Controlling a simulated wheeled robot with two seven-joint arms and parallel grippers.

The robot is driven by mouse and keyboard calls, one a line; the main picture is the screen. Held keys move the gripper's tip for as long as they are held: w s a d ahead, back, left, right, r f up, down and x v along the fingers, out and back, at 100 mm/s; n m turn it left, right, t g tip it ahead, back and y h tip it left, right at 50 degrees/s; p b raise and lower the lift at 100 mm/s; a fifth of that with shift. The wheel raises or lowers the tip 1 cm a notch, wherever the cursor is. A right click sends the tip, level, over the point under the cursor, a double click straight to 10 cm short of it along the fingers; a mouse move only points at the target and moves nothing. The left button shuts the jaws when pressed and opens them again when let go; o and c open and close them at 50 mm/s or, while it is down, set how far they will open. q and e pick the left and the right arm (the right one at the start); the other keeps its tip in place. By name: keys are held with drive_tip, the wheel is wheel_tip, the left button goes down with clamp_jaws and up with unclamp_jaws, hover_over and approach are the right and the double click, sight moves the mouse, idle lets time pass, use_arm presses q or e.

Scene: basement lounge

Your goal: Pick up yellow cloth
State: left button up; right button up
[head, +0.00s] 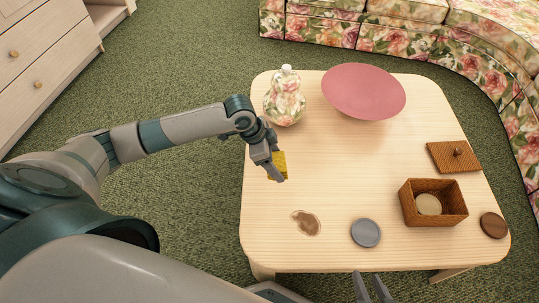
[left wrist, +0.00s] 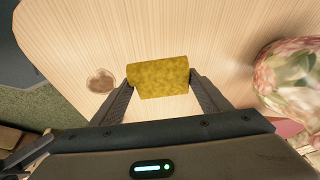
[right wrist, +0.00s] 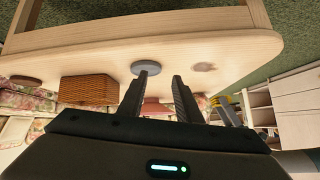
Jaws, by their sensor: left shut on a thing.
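The yellow cloth (head: 279,162) is a small folded block at the left side of the table. My left gripper (head: 275,168) is shut on it, and in the left wrist view the cloth (left wrist: 158,77) sits between the two fingertips. I cannot tell for sure whether the cloth touches the table (head: 330,180). My right gripper (head: 372,290) is at the table's front edge, its fingers apart with nothing between them. In the right wrist view its fingers (right wrist: 157,88) also show spread.
A brown stain (head: 306,223) and a grey disc (head: 366,233) lie near the front. A wicker box (head: 433,216), its lid (head: 454,156) and a brown disc (head: 493,225) are at right. A floral jar (head: 285,98) and pink bowl (head: 363,91) stand at the back. The table's middle is clear.

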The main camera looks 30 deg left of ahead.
use_arm(q)
drive_tip(key=s+d+r+p, duration=0.1)
drive_tip(key=s+d+r, duration=0.2)
drive_tip(key=d, duration=0.2)
drive_tip(key=shift+s+r, duration=0.4)
use_arm(e)
drive_tip(key=shift+s+d+f+g+h, duration=0.4)
drive_tip(key=shift+s+d+f+g, duration=0.3)
drive_tip(key=shift+s+d+g, duration=0.15)
use_arm(q)
drive_tip(key=shift+o, duration=0.6)
drive_tip(key=shift+d, duration=0.1)
drive_tip(key=shift+p, duration=0.35)
use_arm(e)
drive_tip(key=shift+f, duration=0.2)
